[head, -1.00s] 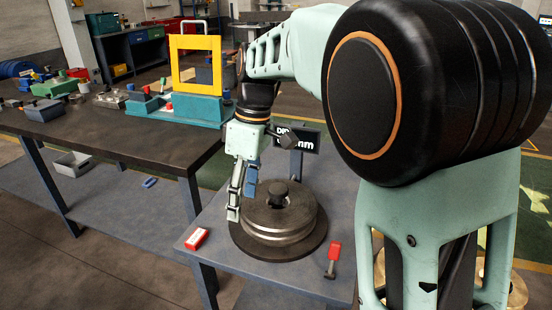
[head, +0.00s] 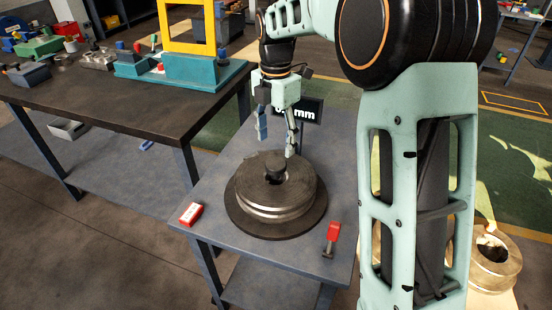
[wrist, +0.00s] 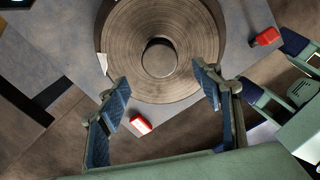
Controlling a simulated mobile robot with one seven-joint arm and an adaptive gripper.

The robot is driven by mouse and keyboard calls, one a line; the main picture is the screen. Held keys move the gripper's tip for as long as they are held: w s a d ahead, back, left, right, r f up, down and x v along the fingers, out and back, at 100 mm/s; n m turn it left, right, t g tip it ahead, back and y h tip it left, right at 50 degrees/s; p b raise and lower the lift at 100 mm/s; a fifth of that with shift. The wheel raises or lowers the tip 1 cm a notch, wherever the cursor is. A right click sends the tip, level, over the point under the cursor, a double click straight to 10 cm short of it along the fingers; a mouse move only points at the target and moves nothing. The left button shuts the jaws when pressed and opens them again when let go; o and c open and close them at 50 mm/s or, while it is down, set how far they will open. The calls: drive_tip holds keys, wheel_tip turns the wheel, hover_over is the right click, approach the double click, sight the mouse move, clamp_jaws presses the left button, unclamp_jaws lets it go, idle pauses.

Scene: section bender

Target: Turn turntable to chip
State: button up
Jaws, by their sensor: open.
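The turntable is a dark round plate (head: 240,221) on a small grey table. In the wrist view the round top (wrist: 125,35) fills the upper middle. A small pale, angular patch (wrist: 101,63) shows at its left edge; I cannot tell for sure whether this is the chip. My gripper (head: 275,143) is open and empty, pointing down at the far side of the rings. In the wrist view its fingers (wrist: 161,80) are spread wide near the disc's edge.
A red-and-white block (head: 190,214) lies at the table's left front edge, and a red-handled tool (head: 332,238) at the right front. A sign (head: 305,110) stands behind the rings. A dark workbench (head: 110,95) with several parts is at left.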

sight(276, 163)
wheel_tip(276, 163, down, 7)
idle(0.3)
clamp_jaws()
idle(0.5)
